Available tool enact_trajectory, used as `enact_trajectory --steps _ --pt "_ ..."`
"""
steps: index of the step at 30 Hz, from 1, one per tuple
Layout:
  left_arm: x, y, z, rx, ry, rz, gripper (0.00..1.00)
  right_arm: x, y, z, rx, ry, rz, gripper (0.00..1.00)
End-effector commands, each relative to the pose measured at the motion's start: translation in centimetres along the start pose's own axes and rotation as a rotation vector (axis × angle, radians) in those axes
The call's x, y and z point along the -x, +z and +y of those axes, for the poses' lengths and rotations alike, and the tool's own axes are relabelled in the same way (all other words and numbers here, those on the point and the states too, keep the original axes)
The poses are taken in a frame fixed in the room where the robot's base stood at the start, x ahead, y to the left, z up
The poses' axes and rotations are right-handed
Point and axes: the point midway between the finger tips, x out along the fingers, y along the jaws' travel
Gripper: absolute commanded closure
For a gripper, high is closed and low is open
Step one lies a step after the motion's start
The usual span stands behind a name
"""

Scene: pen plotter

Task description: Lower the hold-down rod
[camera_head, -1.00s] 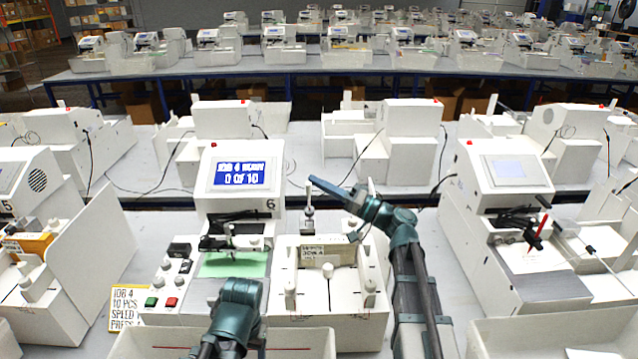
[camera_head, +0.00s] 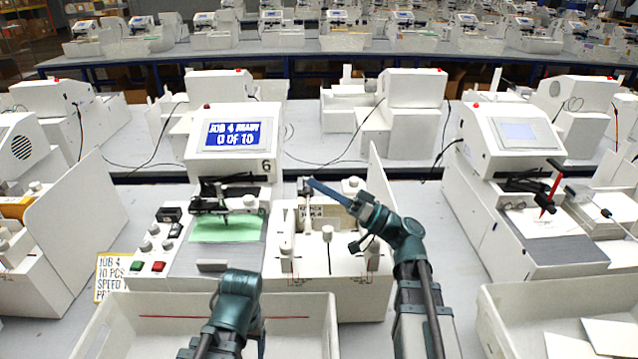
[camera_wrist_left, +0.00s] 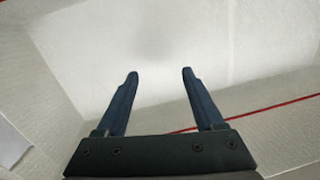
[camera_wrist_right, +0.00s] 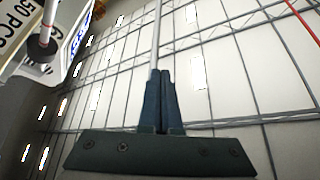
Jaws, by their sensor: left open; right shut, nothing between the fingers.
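The plotter with the blue screen (camera_head: 233,133) stands in the middle, with a white feed bin (camera_head: 345,262) at its right holding a labelled stack of cards (camera_head: 313,213). The hold-down rod's dark head (camera_head: 304,185) shows low at the back left of the stack; its lower part is hard to make out. My right gripper (camera_head: 314,182) is shut and empty, its fingertips at the rod's head; contact is unclear. A rod with a dark collar (camera_wrist_right: 42,48) shows beside the fingers (camera_wrist_right: 160,75) in the right wrist view. My left gripper (camera_wrist_left: 158,75) is open and empty over a white tray (camera_head: 320,325).
Green and red buttons (camera_head: 147,266) and several knobs are left of a green sheet (camera_head: 228,228). A short lever (camera_head: 327,232) stands in front of the stack. Another plotter (camera_head: 520,200) stands at the right.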

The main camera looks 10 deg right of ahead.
Motion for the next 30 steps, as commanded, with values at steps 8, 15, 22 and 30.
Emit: enact_trajectory --steps 8,15,22,30 --pt "-0.8 0.0 0.1 0.000 0.000 0.000 0.30 0.4 0.7 0.1 -0.001 0.000 0.000 1.00" --pt "-0.8 0.0 0.1 0.000 0.000 0.000 0.30 0.5 0.7 0.1 -0.001 0.000 0.000 1.00" --pt "-0.8 -0.1 0.1 0.000 0.000 0.000 0.30 0.5 0.8 0.1 -0.001 0.001 0.000 1.00" --pt "-2.4 -0.1 0.2 0.000 0.000 0.000 0.30 3.8 1.0 0.3 0.002 0.003 0.003 1.00"
